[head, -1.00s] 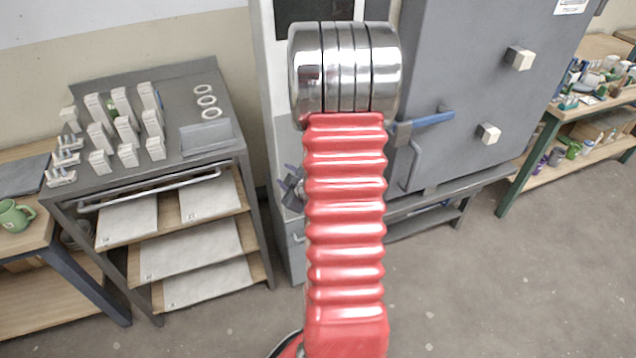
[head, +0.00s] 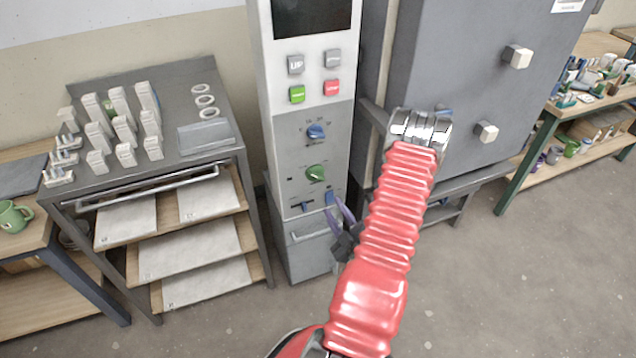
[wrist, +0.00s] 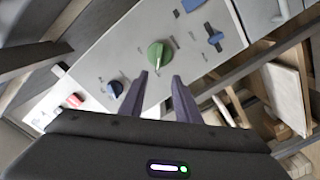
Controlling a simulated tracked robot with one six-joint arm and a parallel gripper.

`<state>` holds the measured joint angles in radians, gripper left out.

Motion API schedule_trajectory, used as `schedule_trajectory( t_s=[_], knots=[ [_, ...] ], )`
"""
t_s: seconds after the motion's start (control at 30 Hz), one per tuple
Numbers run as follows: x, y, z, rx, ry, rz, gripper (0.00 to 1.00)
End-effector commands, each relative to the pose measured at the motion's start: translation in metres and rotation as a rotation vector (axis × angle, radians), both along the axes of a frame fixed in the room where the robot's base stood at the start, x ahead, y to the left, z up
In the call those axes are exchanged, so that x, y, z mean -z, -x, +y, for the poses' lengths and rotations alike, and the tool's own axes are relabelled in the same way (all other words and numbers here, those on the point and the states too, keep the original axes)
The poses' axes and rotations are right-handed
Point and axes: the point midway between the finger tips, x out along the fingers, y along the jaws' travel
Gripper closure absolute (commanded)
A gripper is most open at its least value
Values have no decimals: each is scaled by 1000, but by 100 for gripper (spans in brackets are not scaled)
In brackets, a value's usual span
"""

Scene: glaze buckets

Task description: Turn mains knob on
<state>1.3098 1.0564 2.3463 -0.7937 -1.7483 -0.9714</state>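The grey control panel carries a green knob (head: 316,173) and, above it, a blue knob (head: 316,132) with a numbered scale. The labels are too small to tell which is the mains knob. In the wrist view the green knob (wrist: 159,53) lies just beyond my fingertips, roughly centred between them, and the blue knob (wrist: 116,88) is to the left. My gripper (wrist: 159,79) is open and empty, its two purple fingers apart and not visibly touching anything. In the head view my gripper (head: 335,215) is low in front of the panel, partly hidden by my red arm.
Blue switches (head: 329,198) sit below the green knob. Green (head: 297,95) and red (head: 332,88) buttons are higher, under a dark screen (head: 312,14). The grey kiln door (head: 475,70) stands right of the panel. A metal table (head: 165,150) with pale pieces stands left.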

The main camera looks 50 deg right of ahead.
Motion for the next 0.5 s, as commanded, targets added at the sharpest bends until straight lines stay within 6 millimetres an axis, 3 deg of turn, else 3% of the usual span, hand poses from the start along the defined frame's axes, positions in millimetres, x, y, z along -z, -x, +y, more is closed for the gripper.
schedule_trajectory(
  t_s=[0.5],
  knots=[
    [0,-1,-2,3,4,-7,70]
  ],
)
